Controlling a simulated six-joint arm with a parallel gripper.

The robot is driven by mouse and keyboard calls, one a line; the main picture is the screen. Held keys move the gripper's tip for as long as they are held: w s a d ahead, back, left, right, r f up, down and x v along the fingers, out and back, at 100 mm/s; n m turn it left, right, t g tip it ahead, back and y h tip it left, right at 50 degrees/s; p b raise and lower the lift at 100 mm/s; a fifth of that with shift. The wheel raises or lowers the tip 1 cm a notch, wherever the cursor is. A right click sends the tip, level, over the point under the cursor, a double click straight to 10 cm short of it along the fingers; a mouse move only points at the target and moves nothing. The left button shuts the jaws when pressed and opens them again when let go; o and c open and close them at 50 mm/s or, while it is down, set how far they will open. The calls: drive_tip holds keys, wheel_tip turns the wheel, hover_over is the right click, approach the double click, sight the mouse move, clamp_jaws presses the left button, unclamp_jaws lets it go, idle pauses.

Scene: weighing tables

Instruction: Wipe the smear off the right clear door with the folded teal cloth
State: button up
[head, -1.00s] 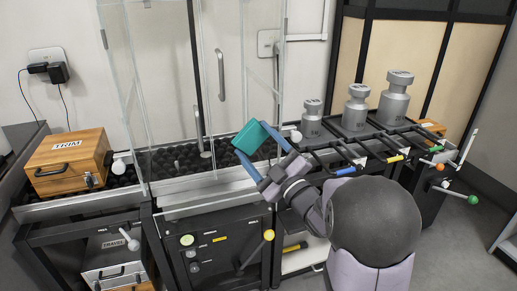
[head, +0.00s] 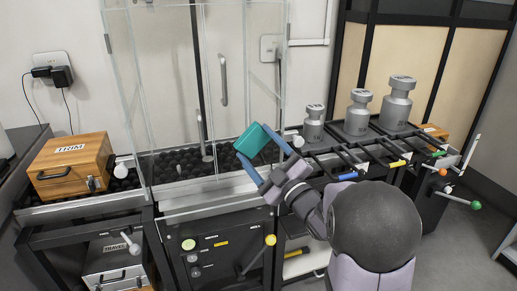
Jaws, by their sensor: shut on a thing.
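The folded teal cloth (head: 252,140) is held between the blue fingers of my gripper (head: 267,141), in front of the lower part of the right clear door (head: 241,75). The gripper is shut on the cloth. The right clear door has a vertical metal handle (head: 223,80) and belongs to a clear enclosure on the table. I cannot make out the smear in this view. I cannot tell whether the cloth touches the door.
A wooden TRIM box (head: 70,163) stands left of the enclosure. Several grey weights, such as the largest one (head: 396,104), stand on the rack at right. Coloured-tip levers, one yellow (head: 270,240), stick out at the front. A dark pebbled bed (head: 180,163) lies inside the enclosure.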

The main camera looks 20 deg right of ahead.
sight(269, 140)
drive_tip(key=shift+w, duration=0.8)
drive_tip(key=shift+s+d+b, duration=0.1)
drive_tip(key=shift+d+b, duration=0.35)
drive_tip(key=shift+d, duration=1.55)
drive_tip(key=shift+a, duration=0.1)
drive_tip(key=shift+a+b, duration=0.9)
drive_tip(key=shift+a, duration=1.05)
drive_tip(key=shift+s+b, duration=0.35)
drive_tip(key=shift+s, duration=2.6)
